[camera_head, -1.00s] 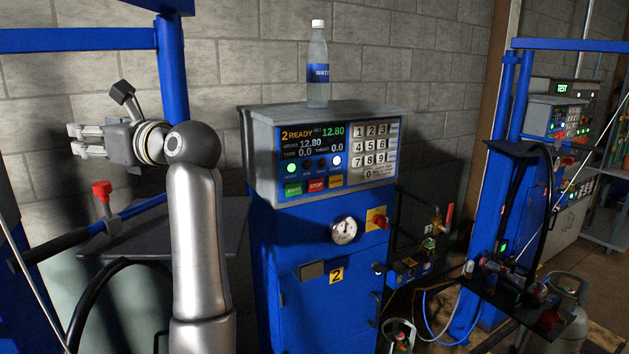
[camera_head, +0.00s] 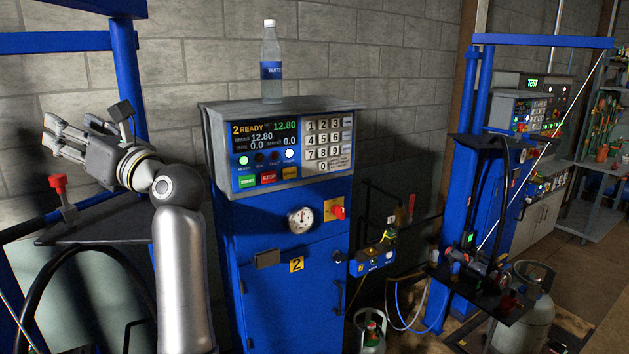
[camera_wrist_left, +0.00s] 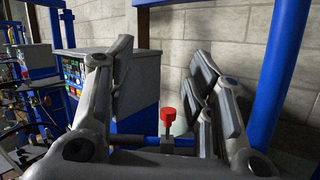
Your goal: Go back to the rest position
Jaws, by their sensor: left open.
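My left gripper (camera_head: 55,138) is at the left of the head view, pointing left, with its fingers apart and nothing between them. It is raised above a red-knobbed valve (camera_head: 58,183) on the blue frame, apart from it. In the left wrist view my left gripper's fingers (camera_wrist_left: 165,85) frame an empty gap, and the red knob (camera_wrist_left: 168,118) shows beyond and between them. My right gripper does not show.
A blue scale cabinet (camera_head: 290,270) with a lit panel stands in the middle, a water bottle (camera_head: 271,65) on top. A dark platform (camera_head: 110,222) lies below my left gripper. A second blue station (camera_head: 475,150) and gas cylinders (camera_head: 530,315) stand at the right.

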